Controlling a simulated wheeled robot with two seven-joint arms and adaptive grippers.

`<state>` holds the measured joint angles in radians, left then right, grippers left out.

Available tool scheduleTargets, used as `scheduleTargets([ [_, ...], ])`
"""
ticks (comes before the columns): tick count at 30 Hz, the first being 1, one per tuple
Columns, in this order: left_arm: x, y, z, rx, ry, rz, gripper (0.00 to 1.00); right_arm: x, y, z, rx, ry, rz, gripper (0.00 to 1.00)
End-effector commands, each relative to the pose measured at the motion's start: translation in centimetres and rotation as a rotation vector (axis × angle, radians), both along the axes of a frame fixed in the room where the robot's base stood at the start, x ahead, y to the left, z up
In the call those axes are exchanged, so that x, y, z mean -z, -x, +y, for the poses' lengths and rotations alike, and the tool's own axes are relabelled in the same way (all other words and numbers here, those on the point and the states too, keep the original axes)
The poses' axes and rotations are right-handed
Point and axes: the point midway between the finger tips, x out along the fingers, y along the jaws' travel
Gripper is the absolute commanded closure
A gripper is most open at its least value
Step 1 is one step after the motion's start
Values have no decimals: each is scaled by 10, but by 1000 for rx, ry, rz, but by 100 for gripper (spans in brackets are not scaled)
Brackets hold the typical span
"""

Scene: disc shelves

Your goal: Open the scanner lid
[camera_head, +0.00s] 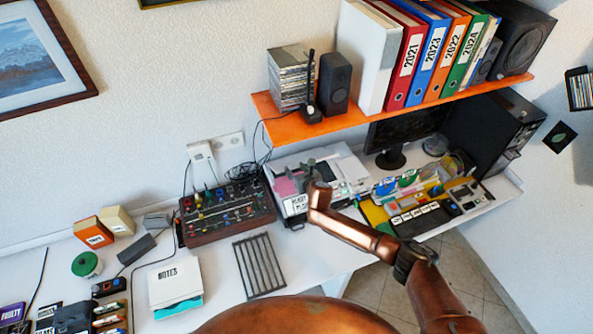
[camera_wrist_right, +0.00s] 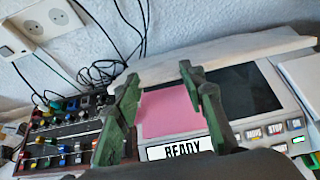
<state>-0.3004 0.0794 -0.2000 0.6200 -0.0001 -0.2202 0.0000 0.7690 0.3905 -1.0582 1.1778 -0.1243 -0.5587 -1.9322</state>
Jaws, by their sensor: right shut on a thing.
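The scanner (camera_head: 297,204) stands on the desk beneath the orange shelf, a pale box with a READY label at its front. Its pale lid (camera_wrist_right: 235,53) is raised at the back in the right wrist view, with the dark glass (camera_wrist_right: 255,90) and a pink sheet (camera_wrist_right: 170,112) uncovered in front of it. My right gripper (camera_head: 311,172) is over the scanner. Its two green fingers (camera_wrist_right: 159,75) stand apart with their tips against the lid's lower edge, and it is shut on the lid; the exact contact is hard to see. My left gripper is out of view.
A control box with knobs (camera_head: 228,212) stands close to the scanner's left. A yellow tray (camera_head: 374,216) and a monitor (camera_head: 408,132) are at its right. The orange shelf (camera_head: 385,117) with binders overhangs behind. A dark rack (camera_head: 260,265) lies in front.

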Motion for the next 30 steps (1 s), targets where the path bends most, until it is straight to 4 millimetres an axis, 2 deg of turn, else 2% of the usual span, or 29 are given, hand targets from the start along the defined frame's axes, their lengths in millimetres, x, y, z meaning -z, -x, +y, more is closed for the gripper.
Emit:
scheduleTargets([
  [1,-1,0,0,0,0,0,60,-5,-2,0,0,0,-6,100],
  [14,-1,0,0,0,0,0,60,-5,-3,0,0,0,-6,100],
  [15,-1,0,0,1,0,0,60,-5,-3,0,0,0,-6,60],
  [22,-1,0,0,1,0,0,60,-3,-2,0,0,0,-3,45],
  [30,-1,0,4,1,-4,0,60,-3,-1,0,0,0,-2,45],
])
